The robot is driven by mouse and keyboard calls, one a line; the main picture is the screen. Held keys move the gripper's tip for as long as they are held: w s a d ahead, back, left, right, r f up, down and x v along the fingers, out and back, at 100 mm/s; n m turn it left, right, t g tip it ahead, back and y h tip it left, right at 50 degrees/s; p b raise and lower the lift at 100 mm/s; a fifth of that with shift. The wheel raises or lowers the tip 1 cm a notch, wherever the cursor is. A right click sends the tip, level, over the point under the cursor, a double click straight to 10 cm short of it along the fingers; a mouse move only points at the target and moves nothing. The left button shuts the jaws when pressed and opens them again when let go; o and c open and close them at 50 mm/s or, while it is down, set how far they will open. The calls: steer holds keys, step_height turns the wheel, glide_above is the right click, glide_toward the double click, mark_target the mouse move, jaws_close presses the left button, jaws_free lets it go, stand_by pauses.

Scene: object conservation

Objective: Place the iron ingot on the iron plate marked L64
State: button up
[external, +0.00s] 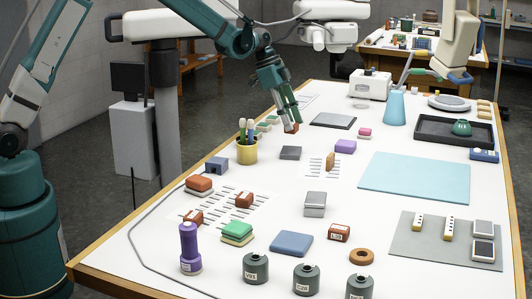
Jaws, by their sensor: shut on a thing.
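My gripper (291,125) hangs over the far left part of the white table, shut on a small reddish-brown piece (293,128). Only the lower part of this piece shows between the fingers; I cannot tell for sure that it is the iron ingot. It appears above the table, behind a dark grey flat block (290,153). A brown block with a white label (339,232) lies near the front middle. Reddish-brown blocks also lie at the left (199,184) and on a striped sheet (244,199). No marking L64 is readable, so I cannot tell which thing is the iron plate.
A yellow cup with brushes (246,152) stands left of the gripper. A grey stacked block (315,204), a blue-grey pad (291,243) and several dark labelled canisters (306,279) are nearer the front. A light blue mat (415,178) lies bare at the right.

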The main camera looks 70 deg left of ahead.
steer(key=shift+f, duration=1.35)
steer(key=shift+f, duration=0.1)
steer(key=shift+f, duration=1.75)
steer(key=shift+f, duration=0.15)
steer(key=o, duration=1.2)
steer(key=shift+c, duration=0.2)
steer(key=v, duration=1.2)
